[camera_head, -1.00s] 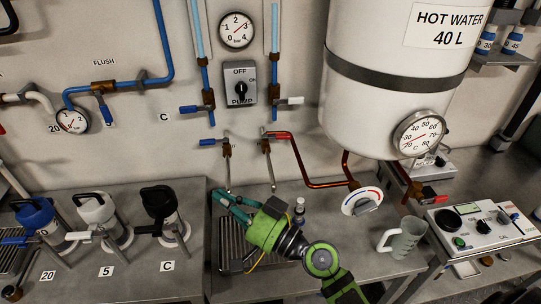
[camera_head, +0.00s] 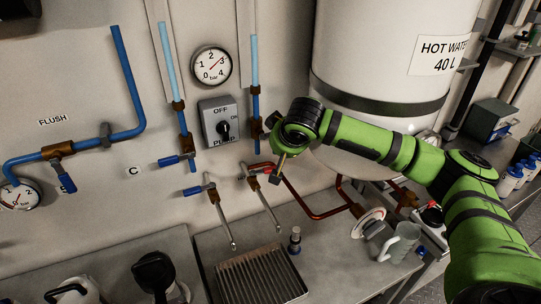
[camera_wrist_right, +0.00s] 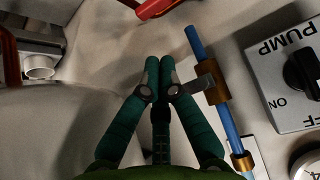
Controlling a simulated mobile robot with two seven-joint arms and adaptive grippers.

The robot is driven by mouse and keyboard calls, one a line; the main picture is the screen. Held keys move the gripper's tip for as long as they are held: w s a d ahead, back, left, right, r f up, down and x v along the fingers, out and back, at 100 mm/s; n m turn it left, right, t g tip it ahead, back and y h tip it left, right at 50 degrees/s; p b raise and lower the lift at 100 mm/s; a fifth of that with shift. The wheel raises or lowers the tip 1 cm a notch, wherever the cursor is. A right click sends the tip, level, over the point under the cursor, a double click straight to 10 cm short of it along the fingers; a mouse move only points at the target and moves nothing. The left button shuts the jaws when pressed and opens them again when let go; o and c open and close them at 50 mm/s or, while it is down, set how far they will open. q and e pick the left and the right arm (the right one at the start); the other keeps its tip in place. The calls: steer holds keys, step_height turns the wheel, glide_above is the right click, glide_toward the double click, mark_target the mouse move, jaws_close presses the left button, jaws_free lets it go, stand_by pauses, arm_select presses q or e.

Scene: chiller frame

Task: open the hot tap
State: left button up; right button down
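The hot tap's red lever (camera_head: 261,168) sits on the wall at the right-hand tap, above its metal spout (camera_head: 271,194). A red lever (camera_wrist_right: 155,8) also shows at the top edge of the wrist view. My right gripper (camera_wrist_right: 159,62) has its teal fingers together, with nothing seen between them. Its tips are apart from the red lever and close to a grey valve lever (camera_wrist_right: 193,86) on a blue pipe; I cannot tell whether they touch it. In the head view my right wrist hides most of that gripper. My left gripper is not in view.
The blue-levered tap (camera_head: 195,190) is just left of the hot tap. The pump switch (camera_head: 222,124) is above left. The hot water tank (camera_head: 345,55) and a copper pipe (camera_head: 316,215) are to the right. A drip grate (camera_head: 260,278) lies below.

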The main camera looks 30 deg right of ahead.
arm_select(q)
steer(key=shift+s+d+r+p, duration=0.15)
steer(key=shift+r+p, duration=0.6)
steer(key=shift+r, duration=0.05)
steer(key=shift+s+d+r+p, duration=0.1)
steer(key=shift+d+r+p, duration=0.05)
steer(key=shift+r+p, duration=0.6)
arm_select(e)
steer(key=x, duration=0.9)
steer(key=shift+f, duration=0.3)
steer(key=shift+w, duration=0.15)
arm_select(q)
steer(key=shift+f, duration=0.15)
arm_select(e)
steer(key=shift+w, duration=0.1)
